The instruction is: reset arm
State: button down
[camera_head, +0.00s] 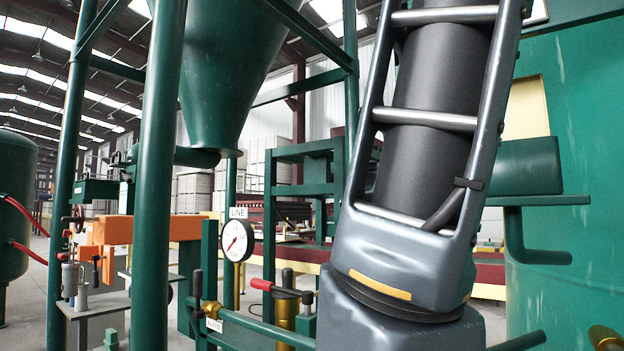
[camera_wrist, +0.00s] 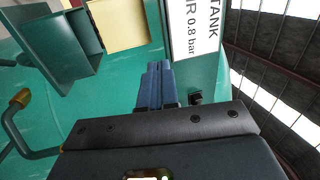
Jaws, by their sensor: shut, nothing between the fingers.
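My gripper (camera_wrist: 158,68) shows in the wrist view, with its two blue-grey fingers together and nothing between them. The fingers point toward a green tank wall (camera_wrist: 115,95). A white sign (camera_wrist: 197,35) reading "TANK" and "0.8 bar" is just right of the fingertips. I cannot tell the gap between the fingertips and the wall. In the head view my grey arm rises through the right half of the picture, and my gripper is out of that view.
A round pressure gauge (camera_head: 237,240) labelled "LINE" and a red-handled valve lever (camera_head: 274,288) stand left of my arm. Green posts (camera_head: 160,180) and a hopper (camera_head: 225,70) are further left. A green tank (camera_head: 570,180) is close on the right.

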jog(key=w+a+f+n+t+y, duration=0.1)
jog(key=w+f+n, duration=0.25)
jog(key=f, duration=0.45)
jog(key=w+a+f+n+t+y, duration=0.1)
jog(key=w+f+n+y, duration=0.2)
jog(key=f, duration=0.5)
jog(key=w+a+f+n+t, duration=0.1)
jog(key=w+a+f+n, duration=0.15)
jog(key=f+n, duration=0.4)
jog(key=s+d+f+n+y, duration=0.1)
jog(key=s+f+n+y, duration=0.25)
jog(key=f, duration=0.95)
jog(key=s+d+f+n+y, duration=0.15)
jog(key=f+n, duration=0.25)
jog(key=f, duration=0.9)
jog(key=s+f+n+g+y, duration=0.2)
jog(key=s+f+n+y, duration=0.15)
jog(key=s+f, duration=1.3)
jog(key=s+d+f+n+g, duration=0.1)
jog(key=s+d+g, duration=0.1)
jog(key=s, duration=2.1)
jog(key=shift+s+d+f+g, duration=0.15)
jog(key=shift+s+f+g, duration=0.1)
jog(key=shift+g, duration=0.15)
jog(key=shift+h, duration=0.25)
